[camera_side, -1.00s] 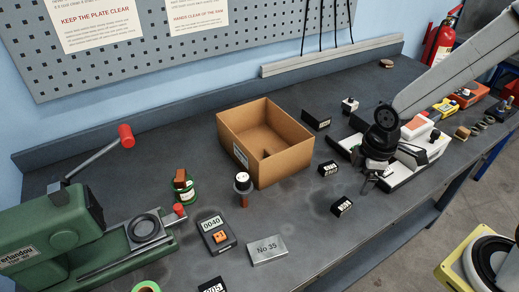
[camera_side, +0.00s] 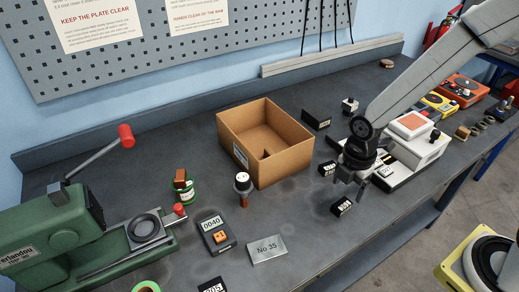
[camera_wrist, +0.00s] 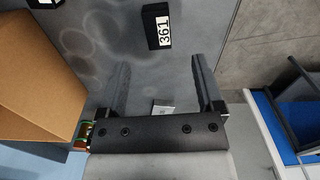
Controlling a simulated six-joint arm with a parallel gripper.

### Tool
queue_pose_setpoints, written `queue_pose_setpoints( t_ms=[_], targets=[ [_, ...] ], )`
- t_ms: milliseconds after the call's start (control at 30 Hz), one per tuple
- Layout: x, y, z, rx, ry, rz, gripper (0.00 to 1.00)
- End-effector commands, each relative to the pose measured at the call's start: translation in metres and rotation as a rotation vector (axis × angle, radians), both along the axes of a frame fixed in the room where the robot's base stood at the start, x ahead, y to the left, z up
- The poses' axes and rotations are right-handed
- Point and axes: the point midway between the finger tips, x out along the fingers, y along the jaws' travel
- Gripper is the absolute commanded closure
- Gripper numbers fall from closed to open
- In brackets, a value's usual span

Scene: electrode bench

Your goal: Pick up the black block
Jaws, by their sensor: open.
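Several black blocks with white labels lie on the bench. One black block (camera_side: 342,206) is just below and in front of my gripper (camera_side: 353,191) in the side view. In the wrist view a black block labelled 361 (camera_wrist: 155,27) lies beyond the fingertips, roughly between their lines. My gripper (camera_wrist: 160,70) is open and empty, held above the bench. Another black block (camera_side: 327,168) lies just left of my gripper, and a larger one (camera_side: 316,119) stands behind, beside the carton. A further one (camera_side: 213,286) is cut off at the front edge of the picture.
An open cardboard box (camera_side: 283,168) stands left of my gripper. A white device with an orange top (camera_side: 411,124) is close on the right. A steel plate (camera_side: 267,248) and a meter (camera_side: 217,232) lie at front left, near a green machine (camera_side: 55,230).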

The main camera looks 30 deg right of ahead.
Motion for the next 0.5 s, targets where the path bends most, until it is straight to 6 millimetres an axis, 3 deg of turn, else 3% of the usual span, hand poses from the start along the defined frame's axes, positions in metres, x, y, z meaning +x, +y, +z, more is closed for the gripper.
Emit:
queue_pose_setpoints(
  t_ms=[233, 500],
  targets=[
    [0.000, 0.000, -0.016, 0.000, 0.000, -0.002, 0.15],
    [0.000, 0.000, -0.018, 0.000, -0.001, -0.002, 0.15]
  ],
)
